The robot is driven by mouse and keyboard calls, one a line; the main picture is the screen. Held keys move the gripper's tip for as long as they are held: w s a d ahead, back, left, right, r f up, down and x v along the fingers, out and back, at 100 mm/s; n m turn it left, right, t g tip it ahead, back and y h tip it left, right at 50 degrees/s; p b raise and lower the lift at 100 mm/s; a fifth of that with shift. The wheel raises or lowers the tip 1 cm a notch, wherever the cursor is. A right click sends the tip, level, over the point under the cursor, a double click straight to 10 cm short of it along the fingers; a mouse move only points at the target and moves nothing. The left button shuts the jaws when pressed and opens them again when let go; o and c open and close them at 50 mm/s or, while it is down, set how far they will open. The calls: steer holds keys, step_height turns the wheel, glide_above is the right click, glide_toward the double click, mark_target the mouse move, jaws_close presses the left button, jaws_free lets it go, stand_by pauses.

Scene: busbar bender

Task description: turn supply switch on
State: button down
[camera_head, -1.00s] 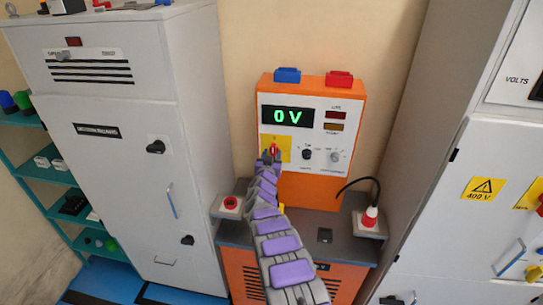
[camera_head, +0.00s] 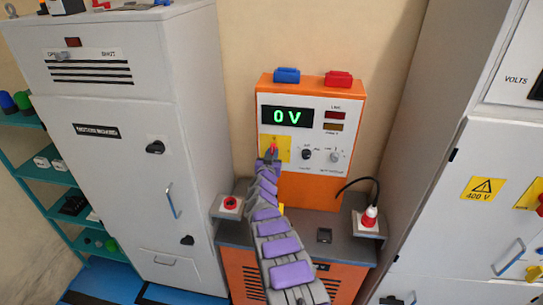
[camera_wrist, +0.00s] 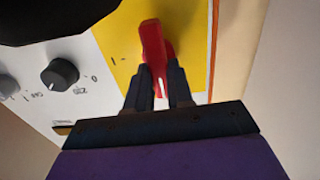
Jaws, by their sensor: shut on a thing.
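The supply switch is a red handle (camera_wrist: 153,45) on a yellow plate (camera_wrist: 195,25), in front of the orange and white supply unit (camera_head: 347,97). In the wrist view my gripper (camera_wrist: 158,82) is shut on the red handle, with a dark finger on each side of its lower end. A mark like "I" shows on the yellow plate left of the handle. In the head view my gripper (camera_head: 270,157) is at the yellow plate, and the handle (camera_head: 273,148) is partly hidden by it. The display (camera_head: 287,117) reads 0 V.
Black and grey knobs (camera_head: 307,154) sit right of the yellow plate. Grey cabinets stand left (camera_head: 110,200) and right (camera_head: 440,220).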

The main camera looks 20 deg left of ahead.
steer(key=shift+a+m, duration=0.1)
steer(key=shift+m, duration=0.2)
steer(key=m+b, duration=0.2)
steer(key=m, duration=0.3)
steer(key=d+f+m+b, duration=0.1)
steer(key=m, duration=0.5)
steer(key=f+m+b, duration=0.1)
steer(key=m+b, duration=0.1)
steer(key=m, duration=0.4)
steer(key=shift+d+b, duration=0.15)
steer(key=shift+b, duration=0.15)
steer(key=shift+f+m, duration=0.1)
steer(key=shift+m, duration=0.2)
stand_by(0.3)
steer(key=c, duration=1.3)
jaws_free()
steer(key=shift+c, duration=0.2)
steer(key=o, duration=0.3)
steer(key=shift+w+d+r, duration=0.1)
steer(key=shift+r, duration=0.1)
steer(key=shift+o, duration=0.2)
steer(key=shift+r, duration=0.15)
